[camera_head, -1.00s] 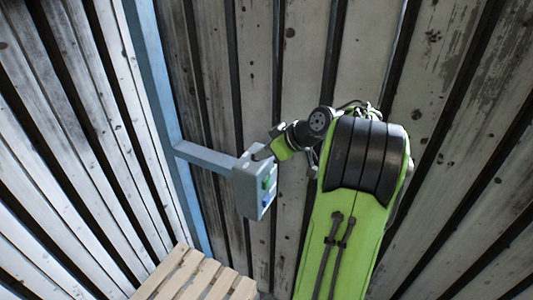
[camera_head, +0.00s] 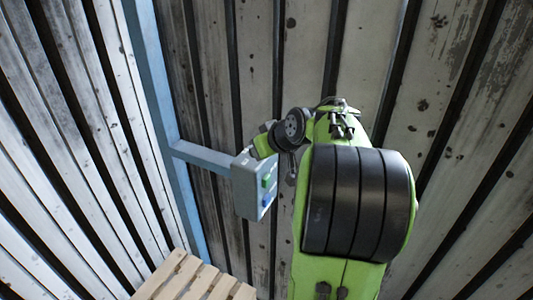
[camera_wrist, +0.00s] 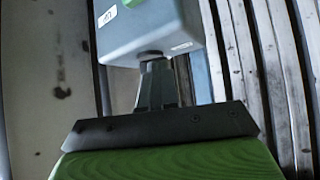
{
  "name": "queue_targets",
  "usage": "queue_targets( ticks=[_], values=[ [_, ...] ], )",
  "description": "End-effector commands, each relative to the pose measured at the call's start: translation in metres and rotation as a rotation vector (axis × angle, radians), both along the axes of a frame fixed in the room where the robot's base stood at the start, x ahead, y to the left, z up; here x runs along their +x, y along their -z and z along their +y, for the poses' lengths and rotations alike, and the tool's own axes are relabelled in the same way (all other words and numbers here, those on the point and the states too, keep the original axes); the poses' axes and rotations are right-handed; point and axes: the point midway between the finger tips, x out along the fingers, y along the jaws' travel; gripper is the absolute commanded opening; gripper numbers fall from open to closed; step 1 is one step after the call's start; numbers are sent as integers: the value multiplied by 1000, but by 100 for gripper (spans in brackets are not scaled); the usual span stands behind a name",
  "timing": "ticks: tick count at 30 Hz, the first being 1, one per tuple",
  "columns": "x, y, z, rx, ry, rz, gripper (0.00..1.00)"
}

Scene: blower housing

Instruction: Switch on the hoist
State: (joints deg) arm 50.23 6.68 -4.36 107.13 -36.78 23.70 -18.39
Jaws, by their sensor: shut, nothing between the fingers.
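The hoist's control box (camera_head: 248,186) is a grey box at the end of a blue arm. It has a green button (camera_head: 268,180) and a blue button (camera_head: 267,199) on its right-hand face in the head view. In the wrist view the box (camera_wrist: 160,25) fills the top, with small white labels and a bit of green at the upper edge. My gripper (camera_wrist: 156,70) is shut and empty. Its tips meet or nearly meet a dark round part (camera_wrist: 151,55) on the box; I cannot tell whether they touch. In the head view the tips are mostly hidden by the box.
A blue post (camera_head: 160,110) with a side arm (camera_head: 205,157) carries the box. Corrugated grey walls (camera_head: 450,120) stand behind and at the left. A wooden slatted pallet (camera_head: 195,278) lies below the box. Some free space lies right of the box.

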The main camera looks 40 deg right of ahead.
Motion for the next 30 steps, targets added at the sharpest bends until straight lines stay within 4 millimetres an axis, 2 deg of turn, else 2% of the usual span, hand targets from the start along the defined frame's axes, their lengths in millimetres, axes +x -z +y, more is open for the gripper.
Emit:
queue_targets(
  ticks=[12,30],
  values=[
    [8,2,13,0,295,-1,0],
    [22,-1,21,1,732,2,0]
  ],
)
